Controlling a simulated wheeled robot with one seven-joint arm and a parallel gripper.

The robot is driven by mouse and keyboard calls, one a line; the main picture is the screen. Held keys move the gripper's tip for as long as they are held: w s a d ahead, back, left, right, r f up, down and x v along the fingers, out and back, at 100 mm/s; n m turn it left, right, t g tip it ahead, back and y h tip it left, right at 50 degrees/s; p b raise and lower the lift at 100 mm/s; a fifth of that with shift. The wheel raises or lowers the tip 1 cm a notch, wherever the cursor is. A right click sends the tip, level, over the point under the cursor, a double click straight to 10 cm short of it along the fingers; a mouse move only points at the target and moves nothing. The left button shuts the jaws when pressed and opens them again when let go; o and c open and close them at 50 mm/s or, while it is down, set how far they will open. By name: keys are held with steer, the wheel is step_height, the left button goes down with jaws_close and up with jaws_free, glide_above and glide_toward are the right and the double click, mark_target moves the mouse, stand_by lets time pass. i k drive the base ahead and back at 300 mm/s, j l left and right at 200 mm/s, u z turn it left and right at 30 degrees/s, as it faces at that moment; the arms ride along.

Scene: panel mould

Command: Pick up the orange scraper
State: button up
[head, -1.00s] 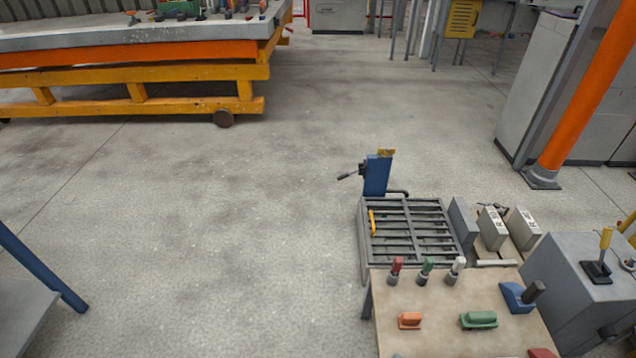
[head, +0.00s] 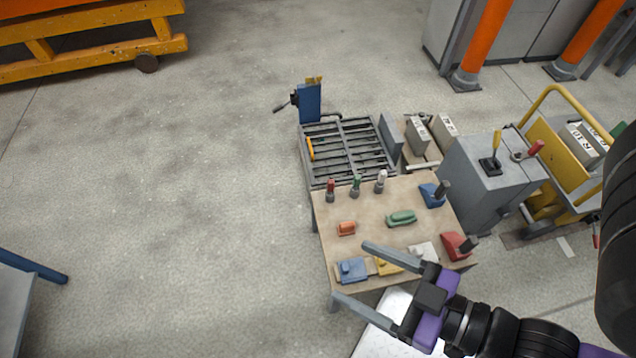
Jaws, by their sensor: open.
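The orange scraper (head: 346,228) is a small block lying on the left part of a wooden-topped table (head: 385,205), left of a green block-shaped tool (head: 401,218). My gripper (head: 350,270) is open and empty. It comes in from the lower right over the table's near edge, with its fingers pointing left. It is nearer the camera than the scraper and apart from it. The scraper is in full view.
Red, green and white-topped bottles (head: 356,187) stand along the table's far edge. A blue tool (head: 351,270), a yellow one and a red one (head: 457,246) lie near my gripper. A grey cabinet (head: 490,175) stands right of the table.

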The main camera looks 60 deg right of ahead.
mark_target(347, 228)
steer(key=k+z, duration=0.2)
steer(key=k, duration=0.2)
steer(key=k+l+z, duration=0.15)
steer(key=k, duration=0.2)
steer(key=k+l+z, duration=0.2)
steer(key=k, duration=0.2)
